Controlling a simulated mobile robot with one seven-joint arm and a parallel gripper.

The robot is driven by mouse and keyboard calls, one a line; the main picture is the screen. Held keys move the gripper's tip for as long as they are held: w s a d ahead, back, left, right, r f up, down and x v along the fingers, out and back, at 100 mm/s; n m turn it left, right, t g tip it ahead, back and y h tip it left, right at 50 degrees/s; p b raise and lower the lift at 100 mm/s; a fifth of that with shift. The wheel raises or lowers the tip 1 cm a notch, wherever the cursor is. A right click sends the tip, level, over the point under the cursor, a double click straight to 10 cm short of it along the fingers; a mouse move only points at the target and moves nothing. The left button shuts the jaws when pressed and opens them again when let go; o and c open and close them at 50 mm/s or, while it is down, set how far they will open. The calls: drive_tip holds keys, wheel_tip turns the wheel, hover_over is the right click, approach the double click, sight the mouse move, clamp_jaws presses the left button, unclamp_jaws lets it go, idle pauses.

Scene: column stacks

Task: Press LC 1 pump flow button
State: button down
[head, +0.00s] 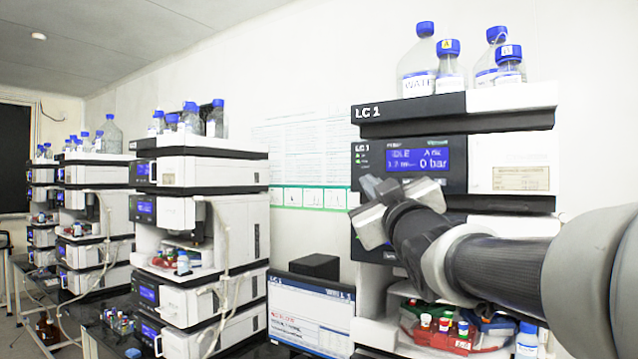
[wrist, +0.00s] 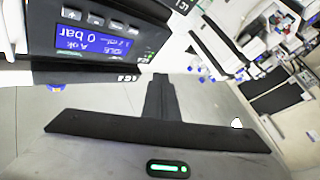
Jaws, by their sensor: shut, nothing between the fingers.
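The LC 1 pump is the dark-fronted module with a blue display (head: 415,160) reading IDLE and 0 bar, in the right stack. My gripper (head: 372,198) is in front of its lower left front, shut and empty, and hides part of the panel. In the wrist view the pump's display (wrist: 92,42) is upside down, with a row of grey buttons (wrist: 96,19) beside it. Their labels are too small to read, so I cannot tell which is the flow button. My gripper's fingers (wrist: 161,78) point toward the panel's edge; contact is not visible.
Capped bottles (head: 418,62) stand on top of the LC 1 stack. A tray with small coloured-cap vials (head: 445,328) is below. A monitor (head: 308,312) stands left of the stack. More instrument stacks (head: 200,180) line the wall to the left.

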drive_tip(key=p, duration=0.4)
approach(383, 177)
drive_tip(key=w+a+r, duration=0.1)
drive_tip(key=w+a, duration=0.1)
drive_tip(key=shift+w+d+r, duration=0.1)
drive_tip(key=shift+w+d, duration=0.15)
drive_tip(key=shift+w, duration=0.3)
idle(1.4)
drive_tip(key=shift+w+d, duration=0.25)
drive_tip(key=shift+w, duration=0.1)
drive_tip(key=shift+w+d, duration=0.25)
drive_tip(key=shift+w, duration=0.05)
idle(0.7)
drive_tip(key=shift+s+a, duration=0.1)
drive_tip(key=shift+s+a+b, duration=0.4)
drive_tip(key=shift+s+b, duration=0.2)
drive_tip(key=shift+b, duration=0.2)
